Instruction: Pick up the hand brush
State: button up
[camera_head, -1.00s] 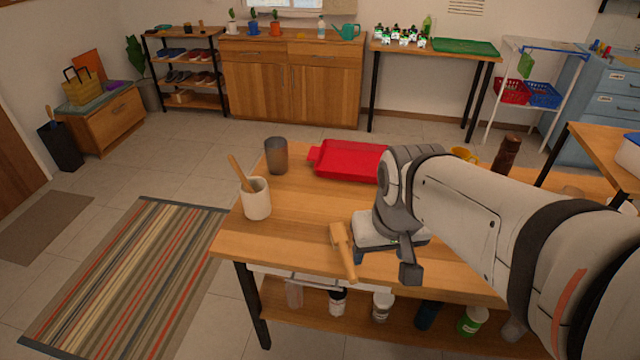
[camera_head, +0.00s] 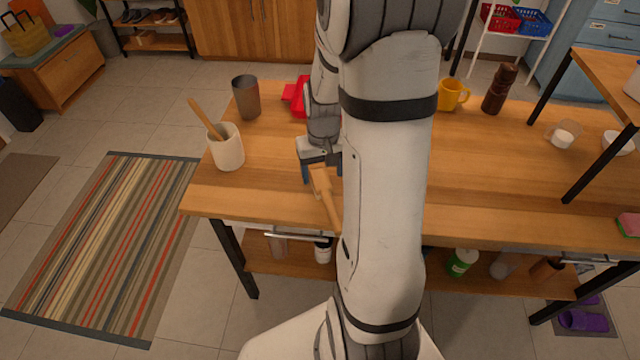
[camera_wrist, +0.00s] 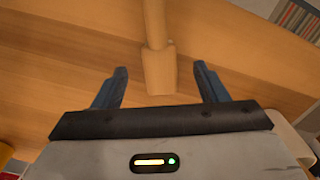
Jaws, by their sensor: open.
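The hand brush (camera_head: 328,198) is a light tan wooden piece with a wider block end and a narrow handle. It lies on the wooden table (camera_head: 270,195) near the front edge, its handle pointing toward that edge. In the wrist view the brush (camera_wrist: 157,66) shows its block end between and slightly beyond my two blue fingertips, with the handle running up out of the picture. My gripper (camera_wrist: 161,70) is open, with a gap on each side of the block. In the head view my gripper (camera_head: 313,171) is at the block end, and my arm hides part of it.
A white crock (camera_head: 226,150) with a wooden utensil and a dark cup (camera_head: 246,98) stand left of my gripper. A red tray (camera_head: 298,98) is partly hidden behind my arm. A yellow mug (camera_head: 452,95) and brown mill (camera_head: 498,88) stand at the back right.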

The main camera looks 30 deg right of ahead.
aim_at(323, 185)
notch_tip(323, 185, down, 6)
jog(key=shift+s+r, duration=0.1)
jog(key=shift+r, duration=0.1)
jog(key=shift+r, duration=0.1)
jog(key=c, duration=1.2)
